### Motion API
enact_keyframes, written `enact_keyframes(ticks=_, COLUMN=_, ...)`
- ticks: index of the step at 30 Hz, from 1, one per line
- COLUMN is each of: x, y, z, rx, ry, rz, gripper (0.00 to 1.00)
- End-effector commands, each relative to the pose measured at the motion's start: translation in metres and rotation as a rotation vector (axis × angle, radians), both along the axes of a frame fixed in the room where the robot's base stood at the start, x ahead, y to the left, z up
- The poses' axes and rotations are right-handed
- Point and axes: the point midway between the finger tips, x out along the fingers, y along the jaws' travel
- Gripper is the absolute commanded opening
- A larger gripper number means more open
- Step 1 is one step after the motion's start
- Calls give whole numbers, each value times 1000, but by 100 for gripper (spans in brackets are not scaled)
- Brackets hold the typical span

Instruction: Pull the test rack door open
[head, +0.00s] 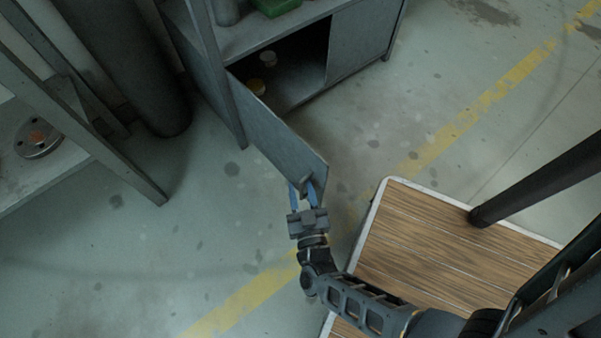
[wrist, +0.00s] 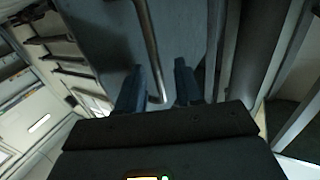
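The grey test rack door (head: 280,150) is hinged at its left side and stands swung well out from the cabinet, with the dark inside showing. Its bar handle (head: 308,184) is near the door's free edge. My gripper (head: 303,194) is at that edge, with its blue fingers apart. In the wrist view the door (wrist: 105,35) fills the upper middle, and the handle (wrist: 152,45) runs down between the fingertips of my gripper (wrist: 158,85). A gap shows between the handle and the right finger; contact with the left finger is unclear.
The cabinet's other door (head: 365,40) is closed. A wood-topped platform (head: 450,250) is at the lower right. A shelf with a round metal flange (head: 38,138) is at left. Floor left of my gripper is clear.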

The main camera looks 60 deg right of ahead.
Motion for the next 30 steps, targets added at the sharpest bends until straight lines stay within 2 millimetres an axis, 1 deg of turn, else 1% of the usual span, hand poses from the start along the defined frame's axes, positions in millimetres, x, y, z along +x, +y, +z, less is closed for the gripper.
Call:
enact_keyframes(ticks=9, x=-30, y=41, z=1, rx=0, ry=1, rz=1, gripper=36)
enact_keyframes(ticks=13, x=-38, y=52, z=1, rx=0, ry=0, rz=1, gripper=36)
enact_keyframes(ticks=18, x=-41, y=57, z=0, rx=-1, ry=0, rz=1, gripper=36)
enact_keyframes(ticks=30, x=-41, y=57, z=0, rx=-2, ry=-1, rz=1, gripper=36)
